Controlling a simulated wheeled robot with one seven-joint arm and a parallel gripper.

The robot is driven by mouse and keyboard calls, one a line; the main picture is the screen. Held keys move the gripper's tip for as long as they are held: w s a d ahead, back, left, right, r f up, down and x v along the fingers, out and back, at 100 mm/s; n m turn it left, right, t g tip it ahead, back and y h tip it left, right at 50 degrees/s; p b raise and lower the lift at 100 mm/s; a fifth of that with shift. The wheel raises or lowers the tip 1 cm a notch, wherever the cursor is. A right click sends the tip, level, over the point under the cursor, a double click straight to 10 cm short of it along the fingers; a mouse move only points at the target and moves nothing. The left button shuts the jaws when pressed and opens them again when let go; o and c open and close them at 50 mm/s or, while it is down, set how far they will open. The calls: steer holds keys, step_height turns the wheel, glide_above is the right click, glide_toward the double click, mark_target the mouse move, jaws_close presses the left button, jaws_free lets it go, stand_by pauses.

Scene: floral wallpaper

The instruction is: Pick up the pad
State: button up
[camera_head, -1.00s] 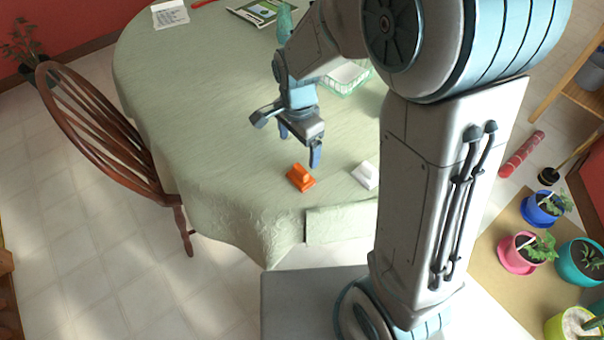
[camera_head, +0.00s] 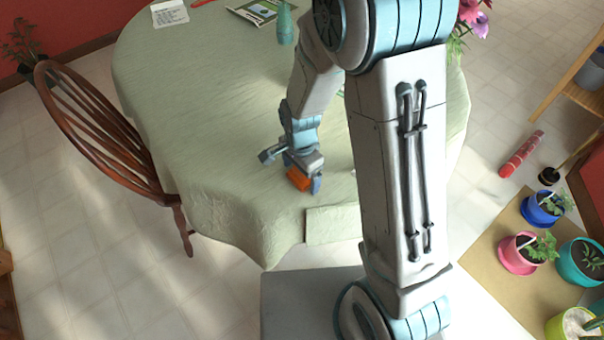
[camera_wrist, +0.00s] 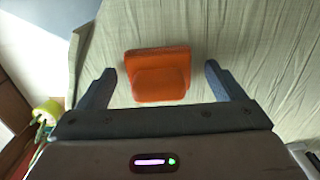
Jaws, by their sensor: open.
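The orange pad (camera_head: 299,180) lies on the green tablecloth near the table's front edge. In the wrist view the pad (camera_wrist: 158,75) has a flat base with a smaller raised block. My gripper (camera_head: 303,178) is low over it and hides part of it in the head view. In the wrist view my gripper (camera_wrist: 160,69) is open, with one finger left of the pad and one right of it. A gap shows on each side, so neither finger touches it.
The cloth-covered table (camera_head: 215,130) is clear left of my gripper. A wooden chair (camera_head: 110,140) stands at its left side. A green vase (camera_head: 286,25) and a booklet (camera_head: 256,11) are at the back. Potted plants (camera_head: 530,250) stand on the floor at right.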

steer(key=c, duration=1.1)
steer(key=shift+r, duration=0.1)
